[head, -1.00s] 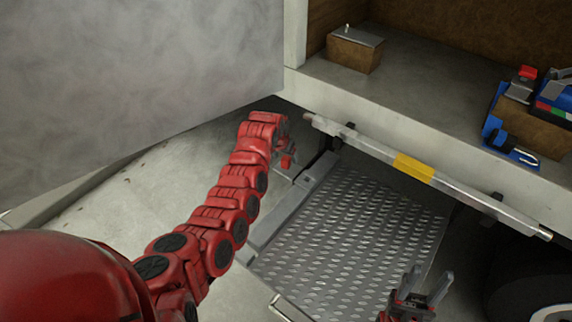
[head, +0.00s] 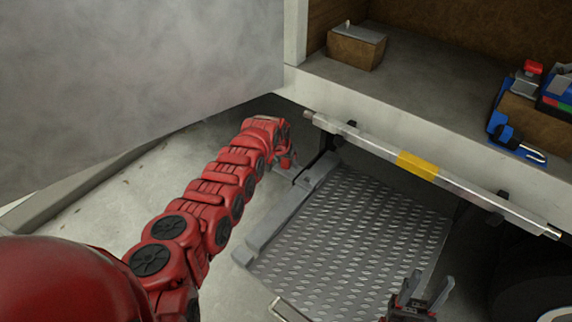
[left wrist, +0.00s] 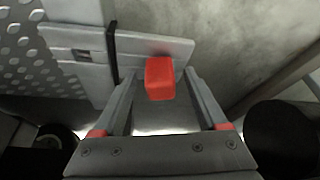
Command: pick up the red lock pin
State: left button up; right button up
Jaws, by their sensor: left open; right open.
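The red lock pin (left wrist: 160,78) shows in the left wrist view as a red block in front of a grey metal bracket. My left gripper (left wrist: 160,88) is open, with one finger on each side of the pin; I cannot tell whether either touches it. In the head view my left gripper (head: 292,166) is beside the far left corner of the tread plate, largely hidden by my red arm. My right gripper (head: 430,281) is open and empty, low over the plate's right side.
The grey tread plate (head: 345,225) lies below a metal bar (head: 370,150) with a yellow band. Above the bar is the truck bed, with a brown box (head: 356,50) and blue tool holders (head: 503,125). A large grey panel (head: 140,70) stands at left. A tyre (head: 535,285) is at right.

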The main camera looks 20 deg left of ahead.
pick_arm(q)
grip_shut()
jog(key=shift+r, duration=0.15)
notch_tip(320, 180, up, 7)
jog(key=shift+w+f+p, duration=0.1)
jog(key=shift+f+p, duration=0.05)
jog(key=shift+p, duration=0.8)
jog(key=s+a+p, duration=0.2)
jog(key=s+p, duration=0.1)
jog(key=s, duration=1.5)
jog(key=shift+d+r+p, duration=0.2)
jog(key=shift+r+p, duration=2.45)
jog(key=shift+r, duration=0.15)
